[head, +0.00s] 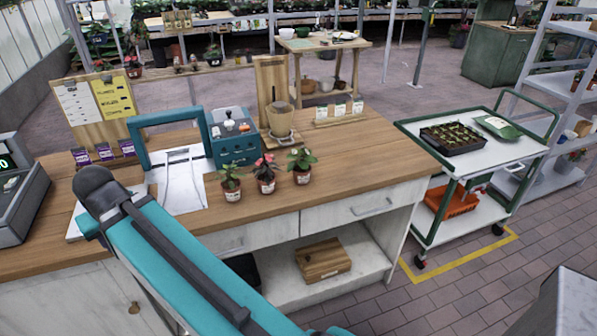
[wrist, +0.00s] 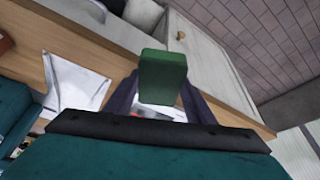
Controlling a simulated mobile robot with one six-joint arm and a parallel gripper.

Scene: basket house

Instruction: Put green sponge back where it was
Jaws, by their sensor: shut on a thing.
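The green sponge (wrist: 163,76) is a dark green block between the fingers of my gripper (wrist: 160,95) in the wrist view. My gripper is shut on it and holds it near the wooden counter's front edge. How high it is above the counter I cannot tell. In the head view my teal arm reaches over the counter (head: 360,150) and hides the gripper and the sponge. A white sheet or tray (wrist: 75,85) lies on the counter beside the gripper in the wrist view, and it also shows in the head view (head: 180,180).
Several small potted plants (head: 266,174) stand at the counter's middle. A teal toolbox (head: 234,142) is behind them, and a cash register (head: 18,195) is at the left. The counter's right part is mostly clear. A green-framed cart (head: 470,150) stands to the right.

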